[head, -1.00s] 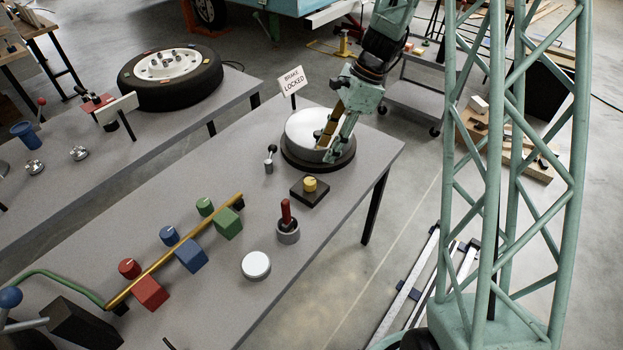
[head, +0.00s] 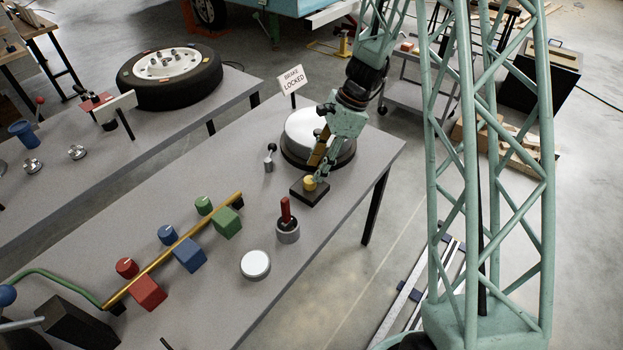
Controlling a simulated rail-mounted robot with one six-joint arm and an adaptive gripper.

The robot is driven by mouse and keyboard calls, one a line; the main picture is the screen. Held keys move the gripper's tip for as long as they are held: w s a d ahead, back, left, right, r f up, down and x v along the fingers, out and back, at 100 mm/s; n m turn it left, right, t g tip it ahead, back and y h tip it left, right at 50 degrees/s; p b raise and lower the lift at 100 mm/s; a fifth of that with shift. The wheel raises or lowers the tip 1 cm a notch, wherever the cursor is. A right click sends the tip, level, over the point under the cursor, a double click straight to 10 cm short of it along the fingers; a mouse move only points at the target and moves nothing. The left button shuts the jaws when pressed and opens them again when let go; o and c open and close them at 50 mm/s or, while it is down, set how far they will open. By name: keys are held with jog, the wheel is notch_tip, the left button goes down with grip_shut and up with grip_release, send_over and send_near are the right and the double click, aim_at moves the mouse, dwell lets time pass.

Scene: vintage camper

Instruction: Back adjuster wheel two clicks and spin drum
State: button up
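The drum (head: 304,127) is a silver disc on a dark round base on the grey bench. A small yellow wheel (head: 310,183), which looks like the adjuster wheel, sits on a dark square block in front of the drum. My gripper (head: 316,172) points down at the yellow wheel, with its fingertips at or just above the wheel's top. I cannot tell whether they touch it. The arm hides the drum's right part. The finger gap is too small to read. A sign (head: 291,80) reading "BRAKE LOCKED" stands behind the drum.
A small black-knobbed lever (head: 270,157) stands left of the drum. A red-handled lever (head: 286,221) and a white round button (head: 255,264) are nearer. A yellow bar (head: 172,249) with coloured blocks and knobs lies left. A tire (head: 170,77) lies on the other bench.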

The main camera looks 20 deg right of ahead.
aim_at(310, 180)
jog(key=shift+b+x, duration=0.4)
jog(key=shift+x, duration=2.05)
jog(key=shift+c, duration=0.5)
jog(key=c, duration=0.7)
